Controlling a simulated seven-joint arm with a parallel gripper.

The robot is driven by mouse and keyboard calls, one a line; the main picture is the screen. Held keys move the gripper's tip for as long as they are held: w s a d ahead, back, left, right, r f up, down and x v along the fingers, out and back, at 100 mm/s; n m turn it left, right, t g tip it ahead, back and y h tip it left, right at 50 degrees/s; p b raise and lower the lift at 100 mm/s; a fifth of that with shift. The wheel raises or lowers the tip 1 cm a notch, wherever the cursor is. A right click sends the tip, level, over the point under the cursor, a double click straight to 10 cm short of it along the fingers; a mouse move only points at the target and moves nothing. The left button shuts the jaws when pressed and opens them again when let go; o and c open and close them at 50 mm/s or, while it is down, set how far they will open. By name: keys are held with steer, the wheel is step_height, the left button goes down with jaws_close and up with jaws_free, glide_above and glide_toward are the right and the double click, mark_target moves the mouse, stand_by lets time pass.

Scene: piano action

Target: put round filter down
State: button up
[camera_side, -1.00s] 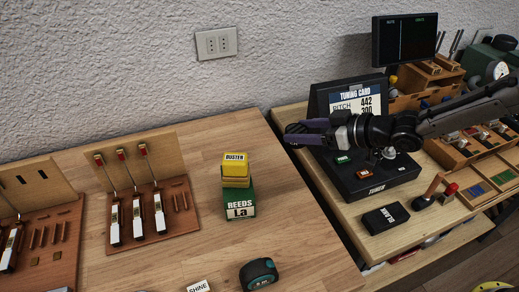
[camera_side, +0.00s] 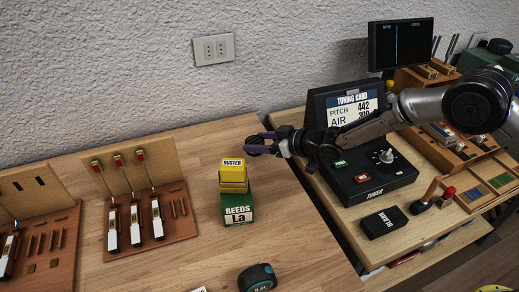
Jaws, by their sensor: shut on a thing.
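My gripper (camera_side: 268,144) reaches in from the right and is shut on a small dark round thing, which I take to be the round filter (camera_side: 254,147). The filter shows at the left end of the purple fingers, partly hidden by them. In the picture it is just up and right of the yellow DUSTER block (camera_side: 233,165). It appears to be held above the wooden table (camera_side: 285,220); the exact height is unclear.
The DUSTER block sits on a green REEDS box (camera_side: 238,205). A tape measure (camera_side: 257,278) lies at the front edge. Boards with piano hammers (camera_side: 137,216) stand at left. The tuner (camera_side: 370,182) and BLANK box (camera_side: 384,222) are on the right bench. Table right of REEDS is clear.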

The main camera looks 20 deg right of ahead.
steer(key=shift+f, duration=1.4)
steer(key=shift+s, duration=0.1)
steer(key=o, duration=1.5)
steer(key=shift+f, duration=0.15)
steer(key=shift+s+d+r, duration=0.15)
steer(key=shift+r, duration=0.15)
steer(key=v, duration=1.1)
steer(key=shift+s+d, duration=0.1)
steer(key=shift+s, duration=0.15)
steer(key=shift+r, duration=0.1)
